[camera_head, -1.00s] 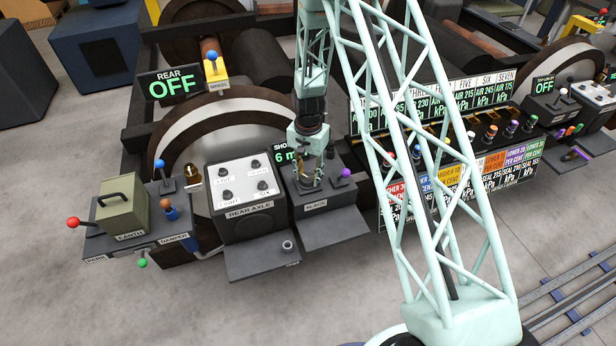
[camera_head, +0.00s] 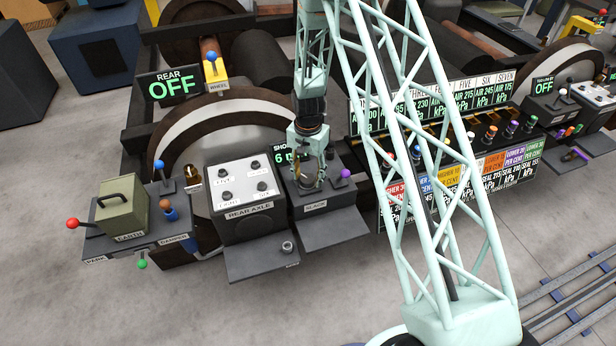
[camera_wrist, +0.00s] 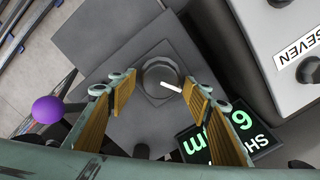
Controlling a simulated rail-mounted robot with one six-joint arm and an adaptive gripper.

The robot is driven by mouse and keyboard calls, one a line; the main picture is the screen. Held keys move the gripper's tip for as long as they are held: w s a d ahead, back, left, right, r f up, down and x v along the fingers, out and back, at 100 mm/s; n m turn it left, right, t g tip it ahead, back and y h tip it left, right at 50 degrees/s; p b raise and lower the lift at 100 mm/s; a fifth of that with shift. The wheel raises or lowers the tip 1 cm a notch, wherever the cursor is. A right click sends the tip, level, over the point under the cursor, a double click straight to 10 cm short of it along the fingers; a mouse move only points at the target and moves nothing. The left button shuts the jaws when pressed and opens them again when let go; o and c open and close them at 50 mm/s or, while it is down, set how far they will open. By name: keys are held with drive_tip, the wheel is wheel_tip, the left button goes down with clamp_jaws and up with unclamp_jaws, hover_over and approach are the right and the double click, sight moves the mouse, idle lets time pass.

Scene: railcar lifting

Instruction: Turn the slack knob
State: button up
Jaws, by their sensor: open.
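The slack knob (camera_wrist: 159,74) is a dark round knob with a white pointer mark on a grey box top. In the wrist view the pointer slants down to the right. My gripper (camera_wrist: 157,82) is open above it, with one yellow-padded finger on each side and gaps between the fingers and the knob. In the head view my gripper (camera_head: 308,180) hangs over the box labelled SLACK (camera_head: 316,206) and largely hides the knob. A display (camera_wrist: 228,134) beside the knob reads 6 mm in green; it is partly hidden in the head view.
A purple ball-topped lever (camera_wrist: 47,109) stands near one finger. The REAR AXLE panel (camera_head: 242,188) with several knobs is just left of the slack box. Sign panels (camera_head: 495,165) and coloured knobs stand to the right. Open floor lies in front.

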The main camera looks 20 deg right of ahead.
sight(308, 177)
drive_tip(key=shift+r, duration=0.1)
wheel_tip(308, 177, up, 12)
idle(1.0)
idle(0.5)
